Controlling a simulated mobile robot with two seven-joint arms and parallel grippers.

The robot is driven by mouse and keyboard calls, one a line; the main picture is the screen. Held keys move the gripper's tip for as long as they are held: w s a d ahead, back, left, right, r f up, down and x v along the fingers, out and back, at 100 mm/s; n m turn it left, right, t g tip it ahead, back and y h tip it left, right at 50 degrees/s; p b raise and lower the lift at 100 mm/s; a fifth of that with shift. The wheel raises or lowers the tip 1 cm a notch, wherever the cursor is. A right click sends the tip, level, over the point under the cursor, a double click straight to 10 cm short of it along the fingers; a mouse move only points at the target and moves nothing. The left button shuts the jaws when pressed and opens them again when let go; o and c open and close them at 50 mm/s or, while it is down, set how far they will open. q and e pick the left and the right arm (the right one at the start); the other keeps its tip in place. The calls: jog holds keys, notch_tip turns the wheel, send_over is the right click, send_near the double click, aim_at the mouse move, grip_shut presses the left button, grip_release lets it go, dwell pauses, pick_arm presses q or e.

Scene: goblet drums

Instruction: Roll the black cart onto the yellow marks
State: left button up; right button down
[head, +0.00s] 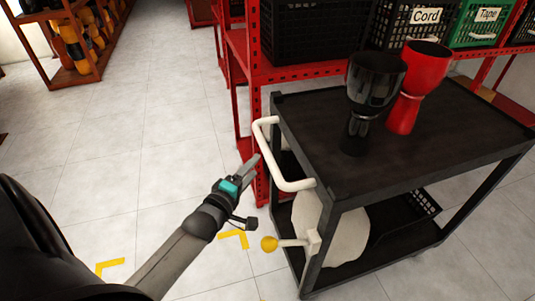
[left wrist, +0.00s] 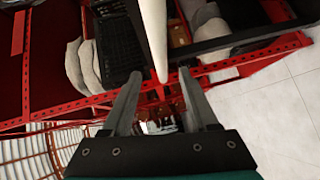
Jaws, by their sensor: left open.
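The black cart (head: 440,150) stands at the right in the head view, with a black goblet drum (head: 370,90) and a red goblet drum (head: 415,88) upright on its top. Its white handle (head: 272,160) sticks out from the left end. My left gripper (head: 254,160) is open, just left of the handle and pointing at it. In the left wrist view the white handle bar (left wrist: 154,35) lies ahead, between the lines of my two open fingers (left wrist: 157,82). Yellow corner marks (head: 234,238) (head: 110,265) lie on the floor to the left of the cart. My right gripper is not in view.
A red shelf rack (head: 262,75) with labelled crates (head: 420,20) stands close behind the cart. A yellow-knobbed lever (head: 270,244) juts from the cart's lower left side. The tiled floor at the left is clear; a wooden rack of drums (head: 75,45) stands far left.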

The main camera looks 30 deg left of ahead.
aim_at(265, 153)
pick_arm(q)
jog(key=w, duration=0.2)
jog(key=w+b, duration=0.1)
jog(key=w, duration=0.2)
jog(key=w+f+b, duration=0.1)
jog(key=w, duration=0.1)
jog(key=shift+w+a+f, duration=0.1)
jog(key=shift+w+a, duration=0.25)
jog(key=shift+w+f+b, duration=0.1)
jog(key=shift+w+b, duration=0.25)
jog(key=shift+w, duration=0.35)
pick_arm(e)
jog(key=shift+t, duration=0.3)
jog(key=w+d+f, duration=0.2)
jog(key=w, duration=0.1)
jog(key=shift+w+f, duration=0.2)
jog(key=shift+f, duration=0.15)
pick_arm(q)
jog(key=shift+c, duration=0.3)
grip_shut()
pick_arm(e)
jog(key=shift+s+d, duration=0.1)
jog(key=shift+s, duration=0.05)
